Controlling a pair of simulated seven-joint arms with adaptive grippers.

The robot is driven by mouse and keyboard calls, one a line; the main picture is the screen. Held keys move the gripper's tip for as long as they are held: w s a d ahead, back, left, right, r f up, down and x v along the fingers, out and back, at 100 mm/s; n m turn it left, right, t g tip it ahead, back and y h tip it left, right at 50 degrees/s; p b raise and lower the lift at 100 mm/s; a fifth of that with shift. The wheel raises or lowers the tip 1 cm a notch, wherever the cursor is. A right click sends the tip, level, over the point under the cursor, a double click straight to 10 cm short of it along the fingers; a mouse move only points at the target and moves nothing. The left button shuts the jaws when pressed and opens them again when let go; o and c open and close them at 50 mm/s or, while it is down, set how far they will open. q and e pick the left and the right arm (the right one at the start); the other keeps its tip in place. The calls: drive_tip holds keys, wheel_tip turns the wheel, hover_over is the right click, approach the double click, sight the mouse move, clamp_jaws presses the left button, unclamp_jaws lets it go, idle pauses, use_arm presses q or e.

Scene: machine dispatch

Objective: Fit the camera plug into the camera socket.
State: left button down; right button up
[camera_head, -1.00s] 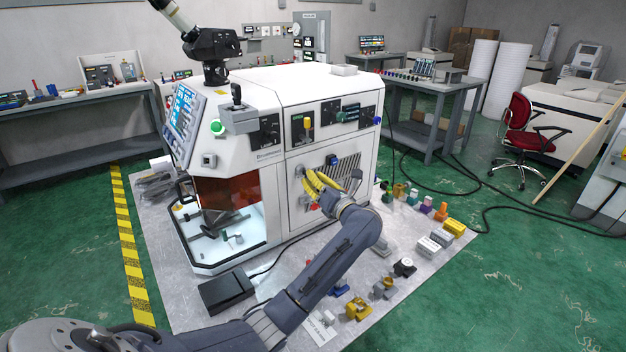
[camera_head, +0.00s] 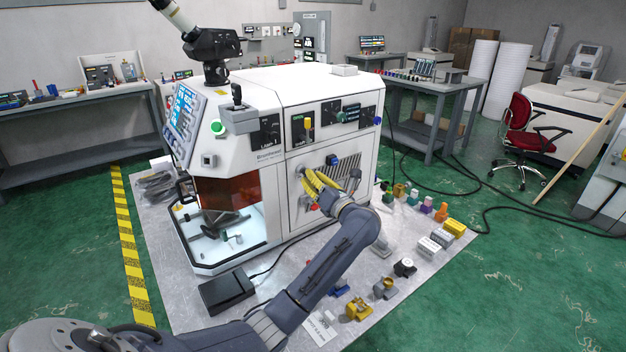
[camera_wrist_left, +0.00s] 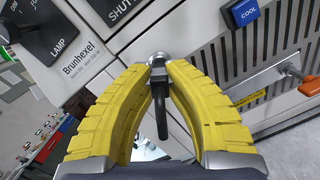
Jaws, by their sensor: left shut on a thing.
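My left gripper (camera_head: 306,175) has its yellow fingertips close to the white machine's front panel. In the left wrist view, its ribbed yellow fingers (camera_wrist_left: 158,68) are shut on the camera plug (camera_wrist_left: 160,105), a dark piece with a black curved tail hanging between them. A silver metal ring (camera_wrist_left: 157,59) shows at the fingertips against the panel. I cannot tell whether this ring is part of the plug or the camera socket, nor how deep the plug sits. The fingers hide the contact in the head view. My right gripper is not in view.
A blue plug marked COOL (camera_wrist_left: 244,12) sits above a slotted vent (camera_wrist_left: 290,45). An orange-handled part (camera_wrist_left: 300,78) sticks out at right. Several loose coloured parts lie on the grey mat (camera_head: 420,275), beside a black box (camera_head: 228,290). A labelled LAMP knob panel (camera_wrist_left: 45,35) is at upper left.

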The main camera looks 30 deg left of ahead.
use_arm(q)
drive_tip(key=shift+x, duration=0.85)
drive_tip(key=c, duration=0.9)
unclamp_jaws()
drive_tip(key=shift+f, duration=0.1)
drive_tip(key=shift+r+v, duration=0.15)
drive_tip(key=shift+v, duration=1.3)
drive_tip(key=shift+r+v, duration=0.15)
drive_tip(key=shift+v, duration=1.35)
drive_tip(key=shift+w+d, duration=0.1)
